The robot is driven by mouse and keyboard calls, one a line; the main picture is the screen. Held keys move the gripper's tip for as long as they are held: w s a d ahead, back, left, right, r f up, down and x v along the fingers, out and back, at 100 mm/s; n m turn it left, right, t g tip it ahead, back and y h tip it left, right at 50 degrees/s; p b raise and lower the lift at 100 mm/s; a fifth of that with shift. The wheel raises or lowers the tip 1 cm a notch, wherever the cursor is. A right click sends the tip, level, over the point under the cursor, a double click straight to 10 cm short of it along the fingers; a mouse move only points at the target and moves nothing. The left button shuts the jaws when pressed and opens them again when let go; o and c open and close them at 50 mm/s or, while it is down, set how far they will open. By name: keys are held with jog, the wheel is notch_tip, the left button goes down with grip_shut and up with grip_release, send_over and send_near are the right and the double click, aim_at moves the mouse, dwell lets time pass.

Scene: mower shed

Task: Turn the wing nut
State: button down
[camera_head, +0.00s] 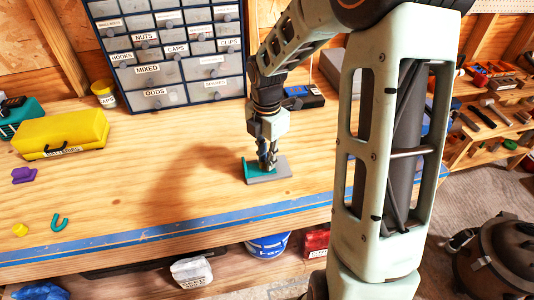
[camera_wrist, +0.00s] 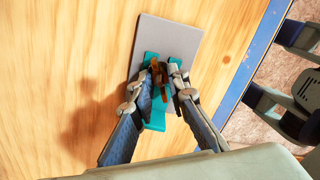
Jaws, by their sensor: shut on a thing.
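The wing nut (camera_wrist: 163,78) looks brownish and sits between my fingertips in the wrist view, partly hidden by them. It is over a teal bracket (camera_wrist: 154,119) on a grey plate (camera_wrist: 170,37). In the head view the grey plate (camera_head: 272,177) with its teal part (camera_head: 250,170) lies on the wooden bench. My gripper (camera_head: 268,163) points down onto the plate there, and its fingers hide the wing nut. In the wrist view my gripper (camera_wrist: 163,85) is shut on the wing nut.
A drawer cabinet (camera_head: 170,50) stands behind on the bench (camera_head: 150,190). A yellow case (camera_head: 60,134) is at the left, with a purple piece (camera_head: 24,175) and a teal hook (camera_head: 60,223) nearer the front. The bench around the plate is mostly clear. A blue stripe (camera_head: 180,238) runs along the front edge.

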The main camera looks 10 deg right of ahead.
jog(key=shift+s+n+p, duration=0.1)
jog(key=shift+n+p, duration=0.35)
jog(key=shift+n, duration=0.35)
jog(key=shift+f, duration=0.1)
jog(key=c, duration=1.8)
grip_release()
jog(key=shift+c, duration=0.2)
notch_tip(320, 180, up, 12)
